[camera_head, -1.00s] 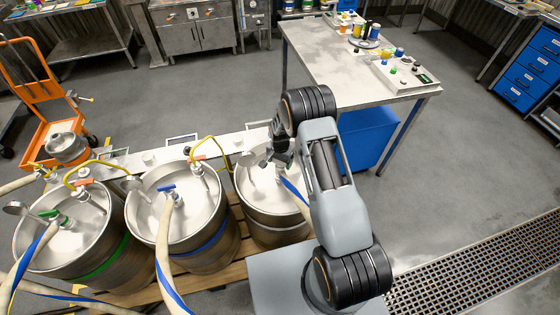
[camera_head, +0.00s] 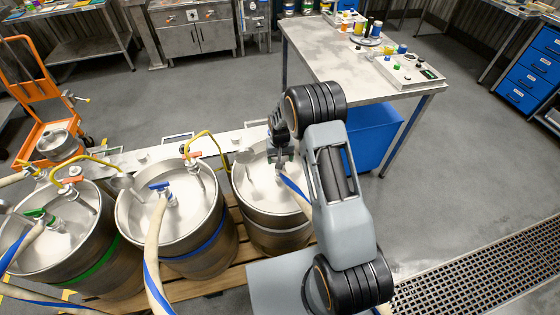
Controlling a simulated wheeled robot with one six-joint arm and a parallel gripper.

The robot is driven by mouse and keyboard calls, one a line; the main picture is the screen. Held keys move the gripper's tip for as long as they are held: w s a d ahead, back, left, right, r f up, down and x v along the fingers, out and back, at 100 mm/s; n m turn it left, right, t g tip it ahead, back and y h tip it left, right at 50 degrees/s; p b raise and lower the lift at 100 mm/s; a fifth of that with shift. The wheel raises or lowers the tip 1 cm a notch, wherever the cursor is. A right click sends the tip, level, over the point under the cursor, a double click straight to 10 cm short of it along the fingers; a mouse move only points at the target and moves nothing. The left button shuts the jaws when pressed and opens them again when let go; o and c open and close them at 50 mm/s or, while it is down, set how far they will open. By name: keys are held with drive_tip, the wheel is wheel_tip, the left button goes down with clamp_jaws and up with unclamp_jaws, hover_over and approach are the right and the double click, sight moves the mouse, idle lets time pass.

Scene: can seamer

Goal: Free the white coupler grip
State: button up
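The right keg (camera_head: 275,232) has a pale band and stands nearest my arm. My gripper (camera_head: 279,162) points down over its top, close to the coupler there. A hose with a blue stripe (camera_head: 296,189) leads from that coupler. The white grip cannot be made out; my gripper and wrist cover that spot. The fingers are small and dark, so I cannot tell whether they are open or touching anything. The middle keg (camera_head: 185,240) has a blue coupler grip (camera_head: 159,186) and the left keg (camera_head: 95,265) a green one (camera_head: 36,213).
The kegs stand on a wooden pallet (camera_head: 238,274). Yellow hoses arch behind the left and middle kegs.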

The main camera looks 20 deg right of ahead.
drive_tip(key=shift+n+b, duration=0.4)
drive_tip(key=shift+n, duration=0.3)
drive_tip(key=shift+w, duration=0.1)
drive_tip(key=o, duration=0.9)
wheel_tip(320, 180, up, 14)
drive_tip(key=shift+f+b, duration=0.1)
drive_tip(key=shift+b, duration=0.5)
